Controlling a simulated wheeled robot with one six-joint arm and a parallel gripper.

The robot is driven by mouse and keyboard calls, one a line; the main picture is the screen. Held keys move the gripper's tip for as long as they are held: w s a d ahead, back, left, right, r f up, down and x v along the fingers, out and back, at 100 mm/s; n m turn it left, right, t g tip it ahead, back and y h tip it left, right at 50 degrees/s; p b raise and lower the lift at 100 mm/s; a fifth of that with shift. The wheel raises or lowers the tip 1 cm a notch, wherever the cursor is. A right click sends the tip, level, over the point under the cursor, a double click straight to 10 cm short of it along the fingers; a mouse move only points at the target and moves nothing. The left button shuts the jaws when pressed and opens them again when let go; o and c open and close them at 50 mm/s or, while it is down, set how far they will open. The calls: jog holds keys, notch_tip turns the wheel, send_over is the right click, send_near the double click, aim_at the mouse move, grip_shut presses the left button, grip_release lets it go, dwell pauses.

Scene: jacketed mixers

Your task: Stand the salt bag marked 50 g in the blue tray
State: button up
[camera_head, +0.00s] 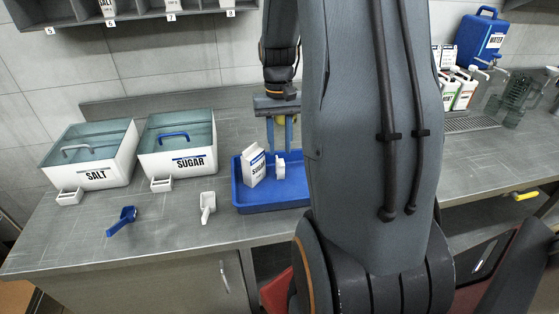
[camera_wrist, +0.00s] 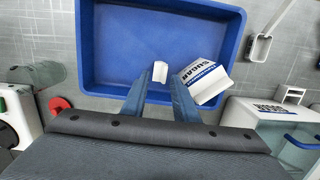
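The blue tray (camera_head: 240,196) lies on the bench and fills much of the wrist view (camera_wrist: 88,45). A small white bag-like item (camera_head: 281,166) stands in it, apart from the sugar bag; no label is readable, so I cannot tell if it is the 50 g salt bag. It also shows in the wrist view (camera_wrist: 160,71). A larger white bag marked SUGAR (camera_head: 253,167) stands to its left in the head view and also shows in the wrist view (camera_wrist: 205,80). My gripper (camera_head: 281,149) is open, fingers pointing down, with gaps between its fingertips and the small white item.
Lidded SALT (camera_head: 95,176) and SUGAR (camera_head: 188,163) containers stand left of the tray. A blue scoop (camera_head: 122,220) and a white scoop (camera_head: 207,206) lie in front. A numbered shelf with bags (camera_head: 107,8) is above. A blue WATER jug (camera_head: 481,38) is at back right.

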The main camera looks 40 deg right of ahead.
aim_at(279, 160)
notch_tip(279, 160, up, 4)
jog(key=r, duration=0.1)
jog(key=s+a+f+n+t, duration=0.1)
jog(key=s+a, duration=0.3)
jog(key=a, duration=0.6)
jog(key=s+a+f+n+t, duration=0.1)
jog(key=s+a+f+n, duration=0.2)
jog(key=a, duration=0.8)
jog(key=shift+s+a+n+h+b, duration=0.15)
jog(key=shift+s+n+h+b, duration=0.2)
jog(key=shift+s+n, duration=0.35)
jog(key=shift+w, duration=0.15)
